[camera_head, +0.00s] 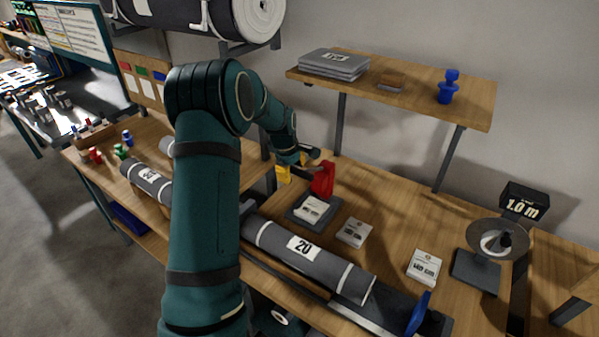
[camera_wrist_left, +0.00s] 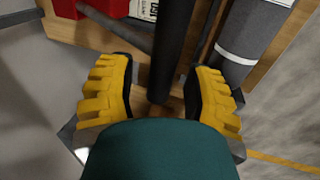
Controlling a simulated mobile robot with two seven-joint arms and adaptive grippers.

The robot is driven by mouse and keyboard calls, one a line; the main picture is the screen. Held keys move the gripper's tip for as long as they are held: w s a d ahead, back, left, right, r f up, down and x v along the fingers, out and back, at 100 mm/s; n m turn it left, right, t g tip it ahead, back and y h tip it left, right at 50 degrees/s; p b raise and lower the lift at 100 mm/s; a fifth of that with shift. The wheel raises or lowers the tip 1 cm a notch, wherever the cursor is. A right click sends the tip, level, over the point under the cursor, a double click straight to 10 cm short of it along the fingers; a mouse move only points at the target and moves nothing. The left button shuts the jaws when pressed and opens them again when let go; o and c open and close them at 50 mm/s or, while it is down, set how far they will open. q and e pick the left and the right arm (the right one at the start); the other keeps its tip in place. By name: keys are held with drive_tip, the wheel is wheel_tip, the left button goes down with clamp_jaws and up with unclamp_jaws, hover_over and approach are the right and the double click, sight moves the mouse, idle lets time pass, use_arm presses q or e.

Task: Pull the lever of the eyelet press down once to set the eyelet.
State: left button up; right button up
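The eyelet press (camera_head: 323,180) is a red body on a dark base plate, standing on the wooden bench in the head view. Part of its red body (camera_wrist_left: 103,7) shows at the top of the left wrist view. A dark round bar, apparently its lever (camera_wrist_left: 172,45), runs down between the yellow fingers there. My left gripper (camera_head: 284,172) is beside the press, its fingers partly hidden by the arm in the head view. In the wrist view the left gripper (camera_wrist_left: 160,92) is open around the bar, with gaps visible on both sides. My right gripper is out of view.
A grey roll marked 20 (camera_head: 270,240) lies along the bench front. Cards (camera_head: 354,233) lie right of the press, and a round-dish device (camera_head: 497,240) stands farther right. A shelf (camera_head: 430,90) hangs above the bench. Another roll (camera_head: 147,178) lies left of my arm.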

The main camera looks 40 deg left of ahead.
use_arm(q)
drive_tip(key=c, duration=0.7)
drive_tip(key=shift+c, duration=0.2)
drive_tip(key=shift+s+f+b, duration=0.4)
drive_tip(key=shift+f+b, duration=0.15)
drive_tip(key=shift+f, duration=0.25)
drive_tip(key=shift+s+f+b, duration=0.3)
drive_tip(key=shift+f+b, duration=0.25)
drive_tip(key=shift+f, duration=0.35)
drive_tip(key=shift+s+d+f+b, duration=0.1)
drive_tip(key=shift+s+f+b, duration=0.15)
drive_tip(key=shift+f+b, duration=0.4)
drive_tip(key=shift+f, duration=0.1)
